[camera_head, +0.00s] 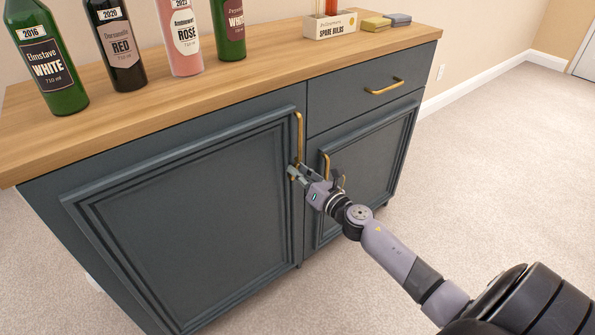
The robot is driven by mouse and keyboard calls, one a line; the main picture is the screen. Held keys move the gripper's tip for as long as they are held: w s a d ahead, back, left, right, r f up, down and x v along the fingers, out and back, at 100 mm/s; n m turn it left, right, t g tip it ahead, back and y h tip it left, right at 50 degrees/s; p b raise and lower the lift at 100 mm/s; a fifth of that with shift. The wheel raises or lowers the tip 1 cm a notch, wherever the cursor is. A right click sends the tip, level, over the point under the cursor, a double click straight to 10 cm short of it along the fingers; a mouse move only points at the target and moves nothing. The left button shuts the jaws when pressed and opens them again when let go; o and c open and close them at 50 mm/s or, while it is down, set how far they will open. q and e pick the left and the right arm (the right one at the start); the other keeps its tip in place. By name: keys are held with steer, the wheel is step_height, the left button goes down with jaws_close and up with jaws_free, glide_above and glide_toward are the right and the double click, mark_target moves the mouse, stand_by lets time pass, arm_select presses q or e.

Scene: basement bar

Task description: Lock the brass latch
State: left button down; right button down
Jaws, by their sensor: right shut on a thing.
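My right gripper (297,172) comes in from the lower right and is at the seam between the two cabinet doors, by the lower end of the left door's brass handle (299,135). It is shut on a small brass piece at its fingertips, which I take to be the brass latch (292,178). The fingers hide most of this piece, so I cannot tell which way it is turned. The left door (195,215) and right door (385,150) both look closed. My left gripper is not in view.
The right door's brass handle (326,168) stands close beside my right gripper. A drawer handle (384,86) is above. Several bottles, including a rosé (182,38), a spare bulbs box (330,24) and sponges (376,23) stand on the wooden top (260,70). Carpet (500,150) is clear at right.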

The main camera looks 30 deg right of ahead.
arm_select(q)
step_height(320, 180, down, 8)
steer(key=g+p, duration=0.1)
steer(key=p, duration=0.3)
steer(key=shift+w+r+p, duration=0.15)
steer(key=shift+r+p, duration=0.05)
steer(key=shift+p, duration=0.2)
arm_select(e)
steer(key=shift+d+f+m, duration=0.1)
steer(key=shift+m, duration=3.15)
steer(key=shift+d+f+m, duration=0.1)
steer(key=shift+m, duration=3.15)
steer(key=c, duration=1.7)
jaws_free()
